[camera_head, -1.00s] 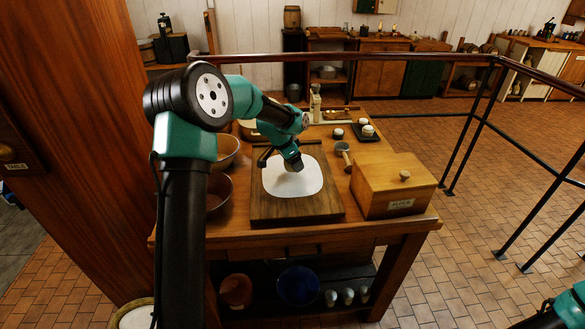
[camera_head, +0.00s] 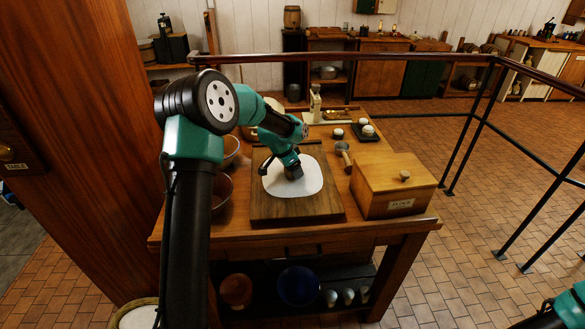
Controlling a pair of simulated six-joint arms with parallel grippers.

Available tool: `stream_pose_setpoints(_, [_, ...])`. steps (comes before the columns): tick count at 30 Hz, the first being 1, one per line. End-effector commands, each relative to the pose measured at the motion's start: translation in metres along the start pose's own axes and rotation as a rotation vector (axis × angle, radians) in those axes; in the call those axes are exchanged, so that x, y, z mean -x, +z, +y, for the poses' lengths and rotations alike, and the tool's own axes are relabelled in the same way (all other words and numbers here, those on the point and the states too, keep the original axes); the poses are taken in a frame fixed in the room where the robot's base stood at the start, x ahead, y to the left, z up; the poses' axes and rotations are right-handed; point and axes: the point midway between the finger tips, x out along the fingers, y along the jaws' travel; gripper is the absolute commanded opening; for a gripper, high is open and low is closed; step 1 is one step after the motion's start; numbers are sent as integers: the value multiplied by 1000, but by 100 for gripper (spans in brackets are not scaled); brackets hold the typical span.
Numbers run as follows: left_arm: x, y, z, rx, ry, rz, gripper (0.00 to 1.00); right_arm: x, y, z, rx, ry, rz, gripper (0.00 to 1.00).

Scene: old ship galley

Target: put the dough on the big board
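The big wooden board (camera_head: 268,211) lies on the front middle of the table, with a white rounded patch (camera_head: 310,182) on it that looks flat. My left gripper (camera_head: 293,174) points down over the middle of this patch, low and close to it or touching it. Its fingertips are dark and small, and I cannot tell whether they are open or hold anything. I cannot make out a separate lump of dough under it. Small white round pieces (camera_head: 368,130) sit on a dark tray (camera_head: 373,137) behind the board, and I cannot tell what they are. My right gripper is out of view.
A scoop-like tool (camera_head: 343,152) and a scale-like device (camera_head: 315,103) are behind. A railing (camera_head: 440,59) runs behind the table.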

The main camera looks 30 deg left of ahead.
Motion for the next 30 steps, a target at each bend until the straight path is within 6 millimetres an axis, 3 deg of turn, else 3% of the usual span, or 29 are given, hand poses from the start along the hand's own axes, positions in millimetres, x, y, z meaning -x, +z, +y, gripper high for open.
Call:
stream_pose_setpoints(3, [-3, 1, 0, 0, 0, 0, 44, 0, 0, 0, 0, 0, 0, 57])
stream_pose_setpoints(4, [-2, 1, 0, 0, 0, 0, 75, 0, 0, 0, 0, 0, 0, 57])
stream_pose_setpoints(11, [-2, 1, 0, 0, 0, 0, 98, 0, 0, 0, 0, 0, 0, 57])
stream_pose_setpoints(22, [2, 0, 0, 0, 0, 0, 98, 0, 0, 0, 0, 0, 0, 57])
stream_pose_setpoints(30, [37, -1, 0, 0, -2, 2, 98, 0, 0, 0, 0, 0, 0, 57])
